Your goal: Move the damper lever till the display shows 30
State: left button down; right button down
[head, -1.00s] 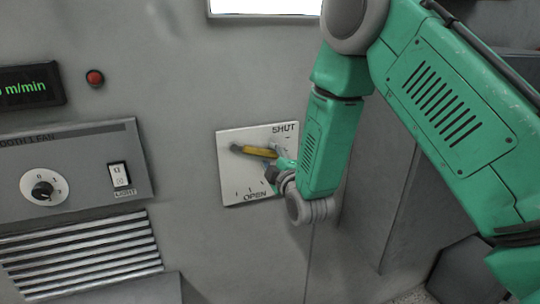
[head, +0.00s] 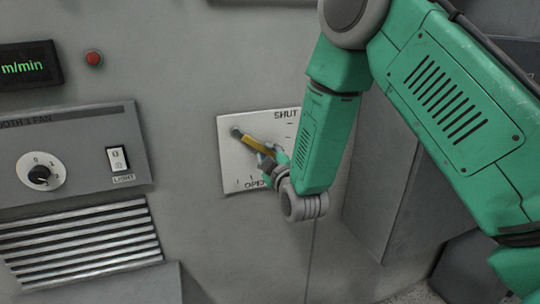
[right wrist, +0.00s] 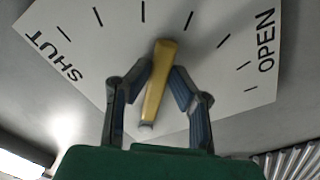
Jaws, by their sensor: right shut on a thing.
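The yellow damper lever (head: 258,146) sits on a white plate (head: 232,178) marked SHUT at the top and OPEN at the bottom. It slants down to the right from its grey pivot, about midway between the two words. My right gripper (head: 268,154) is at the lever's lower right end. In the right wrist view its fingers (right wrist: 160,76) are on both sides of the lever (right wrist: 158,65), shut on it. The display (head: 28,65) at the left edge shows green "m/min"; its number is cut off. My left gripper is not in view.
A red button (head: 94,58) is beside the display. Below are a fan panel with a round knob (head: 40,175) and a light switch (head: 118,160), then a slatted vent (head: 80,245). The wall between these and the plate is clear.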

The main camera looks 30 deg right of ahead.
jog(key=shift+a+f, duration=0.1)
jog(key=shift+f, duration=0.1)
jog(key=c, duration=1.4)
grip_release()
jog(key=shift+c, duration=0.2)
jog(key=shift+s, duration=0.45)
jog(key=v, duration=1.1)
jog(key=shift+f, duration=0.1)
